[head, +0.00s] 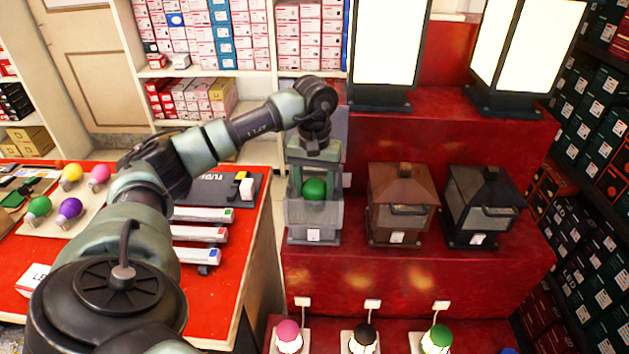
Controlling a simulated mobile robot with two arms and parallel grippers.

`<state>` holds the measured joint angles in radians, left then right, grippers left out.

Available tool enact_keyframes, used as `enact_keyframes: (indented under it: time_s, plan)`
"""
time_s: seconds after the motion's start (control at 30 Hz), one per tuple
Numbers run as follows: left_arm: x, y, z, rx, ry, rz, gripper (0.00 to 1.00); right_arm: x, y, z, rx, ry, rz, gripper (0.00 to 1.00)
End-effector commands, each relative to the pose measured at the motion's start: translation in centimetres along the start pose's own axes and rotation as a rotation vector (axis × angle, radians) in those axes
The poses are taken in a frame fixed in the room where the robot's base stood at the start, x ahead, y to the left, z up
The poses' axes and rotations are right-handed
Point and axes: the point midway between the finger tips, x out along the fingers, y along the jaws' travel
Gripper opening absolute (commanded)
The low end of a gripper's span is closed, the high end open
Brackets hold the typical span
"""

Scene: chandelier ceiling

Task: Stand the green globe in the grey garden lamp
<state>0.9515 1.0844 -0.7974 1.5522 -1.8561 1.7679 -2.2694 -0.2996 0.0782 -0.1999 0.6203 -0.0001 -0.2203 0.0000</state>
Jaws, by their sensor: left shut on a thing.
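The grey garden lamp (314,226) stands at the left end of the red display step, with a white tag on its front. My left gripper (314,178) reaches down from above and covers much of its upper part. The gripper is shut on the green globe (314,189), which shows between its fingers, just above the lamp's lower body. I cannot tell whether the globe touches a seat inside the lamp. My right gripper is not in view.
A brown lamp (402,200) and a black lamp (481,203) stand to the right. A red-topped table (250,225) with loose globes is at left. Large lit lamps (388,45) stand behind.

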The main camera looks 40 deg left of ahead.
Motion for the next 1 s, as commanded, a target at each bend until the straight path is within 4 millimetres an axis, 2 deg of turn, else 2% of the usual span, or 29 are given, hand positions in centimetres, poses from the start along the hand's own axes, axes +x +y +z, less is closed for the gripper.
enact_keyframes:
  time_s: [0.17, 0.2, 0.27, 0.3, 0.57, 0.67, 1.0]
  plan:
    - [0.3, 0.0, 0.0, 0.0, 0.0, 0.0, 0.13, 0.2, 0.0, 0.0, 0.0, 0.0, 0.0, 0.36]
    - [0.3, 0.0, 0.0, 0.0, 0.0, 0.0, 0.59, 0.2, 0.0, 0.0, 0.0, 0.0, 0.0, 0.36]
    - [0.3, 0.0, 0.0, 0.0, 0.0, 0.0, 0.76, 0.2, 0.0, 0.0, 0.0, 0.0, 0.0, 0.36]
    - [0.3, 0.0, 0.0, 0.0, 0.0, 0.0, 0.79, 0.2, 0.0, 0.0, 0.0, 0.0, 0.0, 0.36]
    - [0.2, 0.0, 0.0, 0.0, 0.0, 0.0, 0.79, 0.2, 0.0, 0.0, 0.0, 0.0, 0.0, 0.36]
    - [-0.5, 0.0, -0.1, -0.001, 0.002, 0.001, 0.79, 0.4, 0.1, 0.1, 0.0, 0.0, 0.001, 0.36]
    - [-6.0, 0.1, -0.1, -0.001, 0.003, 0.003, 0.79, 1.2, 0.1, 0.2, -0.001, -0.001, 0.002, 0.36]
